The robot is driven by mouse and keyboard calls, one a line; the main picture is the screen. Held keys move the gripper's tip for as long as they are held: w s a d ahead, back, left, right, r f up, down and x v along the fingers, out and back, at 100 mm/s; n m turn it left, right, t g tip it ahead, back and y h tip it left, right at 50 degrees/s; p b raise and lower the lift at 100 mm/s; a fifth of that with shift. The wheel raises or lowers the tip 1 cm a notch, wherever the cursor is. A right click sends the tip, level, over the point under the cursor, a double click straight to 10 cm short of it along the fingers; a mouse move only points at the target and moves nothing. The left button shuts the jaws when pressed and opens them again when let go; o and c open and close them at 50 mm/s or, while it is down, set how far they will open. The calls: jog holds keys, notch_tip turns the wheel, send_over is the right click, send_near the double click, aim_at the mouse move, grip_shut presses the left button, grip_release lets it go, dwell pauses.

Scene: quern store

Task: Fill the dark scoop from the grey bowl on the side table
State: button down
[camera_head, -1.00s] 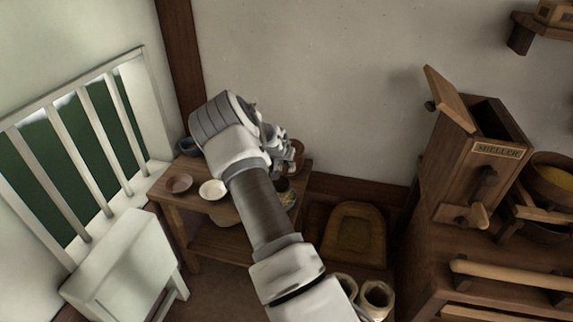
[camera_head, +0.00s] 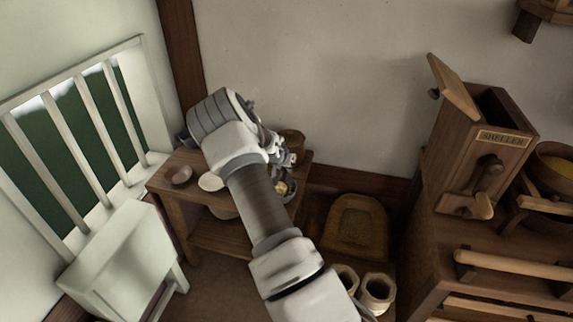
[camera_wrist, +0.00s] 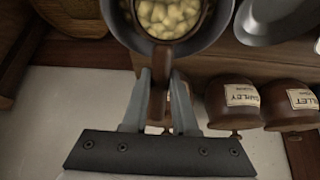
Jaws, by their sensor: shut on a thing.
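My gripper (camera_wrist: 158,78) is shut on the brown handle (camera_wrist: 158,92) of the dark scoop. The scoop's round head (camera_wrist: 205,12) is at the top of the wrist view and holds pale yellow pieces (camera_wrist: 168,14). The grey bowl (camera_wrist: 122,28) shows around and beneath the scoop head. I cannot tell whether the scoop touches the bowl. In the head view the grey bowl (camera_head: 291,198) is at the right end of the side table (camera_head: 165,198), partly hidden by my arm. Yellow pieces show there beside my gripper (camera_head: 284,166).
A white bowl (camera_head: 209,182) and a reddish-brown bowl (camera_head: 180,176) stand left on the table. A wooden tub (camera_head: 293,140) is behind my gripper. Brown labelled jars (camera_wrist: 232,102) and a grey dish (camera_wrist: 268,22) are close by. The sheller (camera_head: 480,150) stands right.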

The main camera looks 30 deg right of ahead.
jog(key=shift+w+d+f+g+y+p, duration=0.15)
jog(key=shift+w+d+g+y+p, duration=0.1)
jog(key=shift+d+g+y+p, duration=0.2)
jog(key=shift+w+d+f+g+y, duration=0.15)
jog(key=shift+w+d+g+y, duration=0.2)
jog(key=shift+g+y, duration=0.15)
jog(key=shift+w+d+f+g+y+b, duration=0.15)
jog(key=shift+d+g+y+b, duration=0.15)
jog(key=shift+y, duration=0.25)
jog(key=shift+w+f+g+y+b, duration=0.1)
jog(key=shift+g+y+b, duration=0.45)
jog(key=shift+b, duration=0.45)
jog(key=shift+g+y, duration=0.4)
jog(key=shift+y, duration=0.15)
jog(key=shift+r+p, duration=0.9)
jog(key=shift+r, duration=2.05)
jog(key=shift+a, duration=0.15)
